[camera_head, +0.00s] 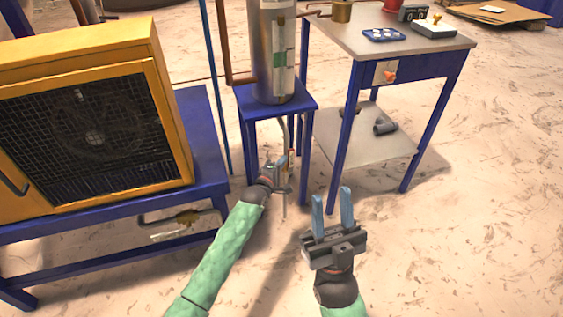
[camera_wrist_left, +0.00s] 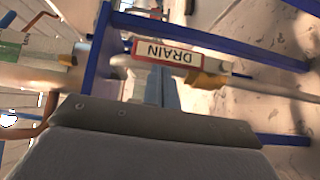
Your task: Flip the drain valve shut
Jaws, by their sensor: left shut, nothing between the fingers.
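The drain pipe (camera_head: 286,128) comes down under the steel cylinder on the blue stand. In the left wrist view a red-bordered label (camera_wrist_left: 166,53) reads DRAIN, upside down, and a brass-yellow valve part (camera_wrist_left: 207,80) sits on the pale pipe (camera_wrist_left: 245,83) beside it. My left gripper (camera_head: 283,163) is at the pipe below the stand, its fingers (camera_wrist_left: 162,88) together and empty, close to the label and valve. I cannot tell whether they touch the valve. The valve's handle position is unclear. My right gripper (camera_head: 333,198) is open and empty, pointing up over the floor.
The cylinder (camera_head: 272,55) stands on the blue stand (camera_head: 308,100). A yellow caged unit (camera_head: 162,95) on a blue bench is at the left. A table (camera_head: 349,40) with a blue tray (camera_head: 383,35) stands at the right. The floor in front is clear.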

